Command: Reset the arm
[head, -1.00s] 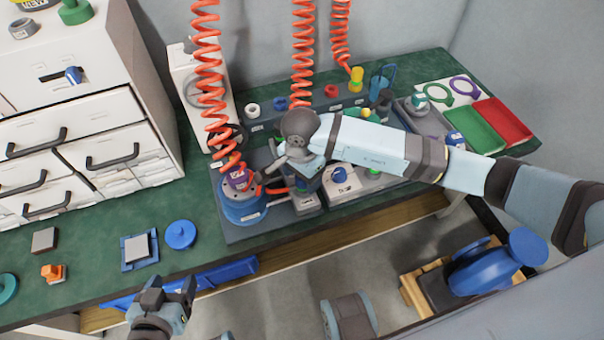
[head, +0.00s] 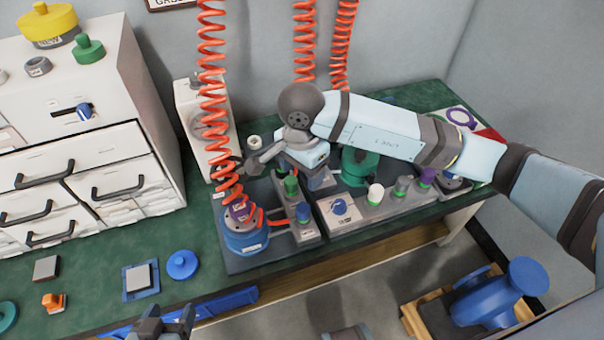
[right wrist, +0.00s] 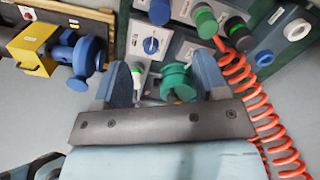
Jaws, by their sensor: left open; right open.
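My right arm (head: 385,130) reaches in from the right over the bench, its wrist above the test station. My right gripper (right wrist: 163,78) is open and empty in the right wrist view; a green round part (right wrist: 178,82) shows beyond, between its fingers. In the head view its fingers are partly hidden by the wrist. My left gripper (head: 165,322) is open at the bottom edge, in front of the bench, and only its tip end shows. A blue round fixture (head: 245,238) with a coiled orange hose stands left of my right gripper.
A panel with a blue knob (head: 339,207) and several colored knobs lies under my right arm. A white drawer cabinet (head: 85,130) stands at left. Orange coiled hoses (head: 212,70) hang beside the wrist. A blue pump (head: 497,290) stands below at right.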

